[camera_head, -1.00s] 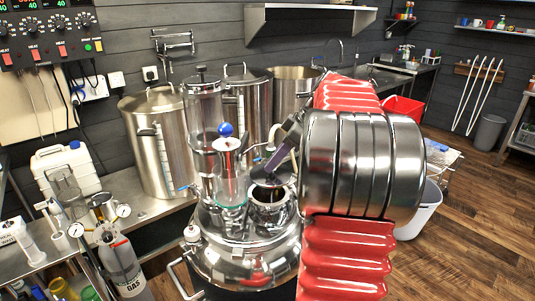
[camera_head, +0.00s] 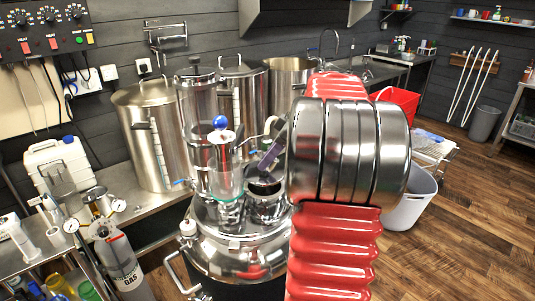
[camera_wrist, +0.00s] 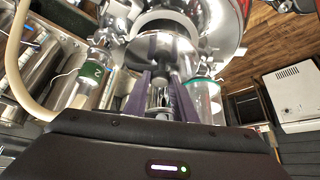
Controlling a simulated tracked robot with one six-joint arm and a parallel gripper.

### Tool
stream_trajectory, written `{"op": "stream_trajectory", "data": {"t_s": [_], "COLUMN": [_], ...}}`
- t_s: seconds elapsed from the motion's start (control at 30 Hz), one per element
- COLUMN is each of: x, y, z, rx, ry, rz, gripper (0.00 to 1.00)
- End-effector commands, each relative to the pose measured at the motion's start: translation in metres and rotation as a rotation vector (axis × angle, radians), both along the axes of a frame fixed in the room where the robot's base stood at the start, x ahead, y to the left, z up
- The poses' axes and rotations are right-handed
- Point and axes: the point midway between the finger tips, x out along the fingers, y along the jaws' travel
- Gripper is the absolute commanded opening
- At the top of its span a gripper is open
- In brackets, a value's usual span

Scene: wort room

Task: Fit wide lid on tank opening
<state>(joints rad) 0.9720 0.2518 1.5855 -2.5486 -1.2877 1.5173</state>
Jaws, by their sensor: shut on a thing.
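The steel tank (camera_head: 225,250) stands in front of me with a domed, shiny top. Its round opening (camera_head: 266,212) is a raised neck at the right of the dome, partly hidden by my arm. My gripper (camera_wrist: 160,88) has purple fingers, shut on the upright handle of the wide lid (camera_wrist: 165,43), a round steel disc. In the head view the lid (camera_head: 264,187) is over the opening, close to its rim. In the wrist view a ring of the neck shows beyond the lid's edge, so the two look off centre there. I cannot tell whether they touch.
A clear glass cylinder with a blue ball (camera_head: 220,123) on top stands on the dome just left of the opening. Tall steel pots (camera_head: 152,130) line the bench behind. A gas cylinder (camera_head: 118,260) stands at left.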

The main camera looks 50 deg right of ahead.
Motion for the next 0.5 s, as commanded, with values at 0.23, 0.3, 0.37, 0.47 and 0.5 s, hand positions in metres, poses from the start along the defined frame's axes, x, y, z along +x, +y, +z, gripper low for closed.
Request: {"op": "stream_trajectory", "data": {"t_s": [0.23, 0.3, 0.37, 0.47, 0.5], "x": [0.000, 0.000, 0.000, 0.000, 0.000], "y": [0.000, 0.000, 0.000, 0.000, -0.001], "z": [-0.020, -0.025, -0.028, -0.031, -0.032], "rx": [0.000, 0.000, 0.000, -0.001, -0.001], "ry": [-0.001, -0.001, -0.001, -0.001, -0.002], "rz": [-0.001, -0.001, -0.001, -0.002, -0.001], "gripper": [0.00, 0.00, 0.00, 0.00, 0.00]}}
